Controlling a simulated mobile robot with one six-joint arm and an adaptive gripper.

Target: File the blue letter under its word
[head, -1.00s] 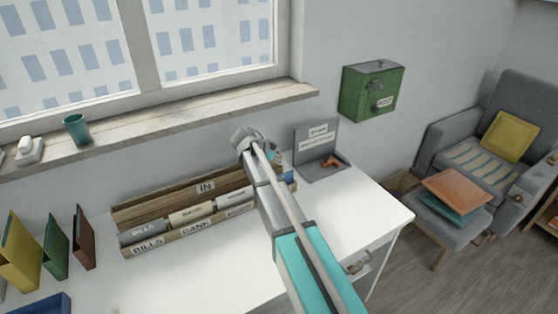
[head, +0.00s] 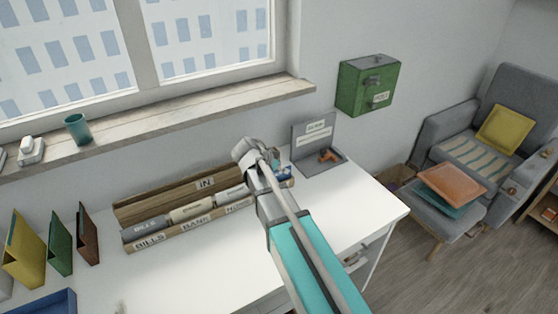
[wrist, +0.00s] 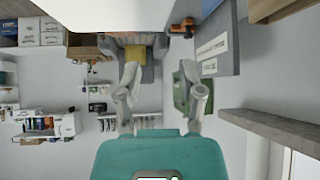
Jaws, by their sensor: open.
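A wooden letter rack (head: 140,209) stands on the white desk. Its front labels read BILLS, BANK and a third, partly covered word starting with HO; a raised back strip reads IN. Grey, cream and white dividers stand in it. A small blue item (head: 286,171) shows just right of my arm near the rack's right end; it may be the blue letter, but it is mostly hidden. My gripper (head: 262,152) is above the rack's right end. In the wrist view its two fingers (wrist: 162,75) are spread and nothing is between them.
Yellow, green and brown folders (head: 60,245) stand at the left, with a blue tray (head: 45,303) in front. A grey board with an orange object (head: 329,156) is at the back right. A green box (head: 367,88) hangs on the wall. The desk's right front is clear.

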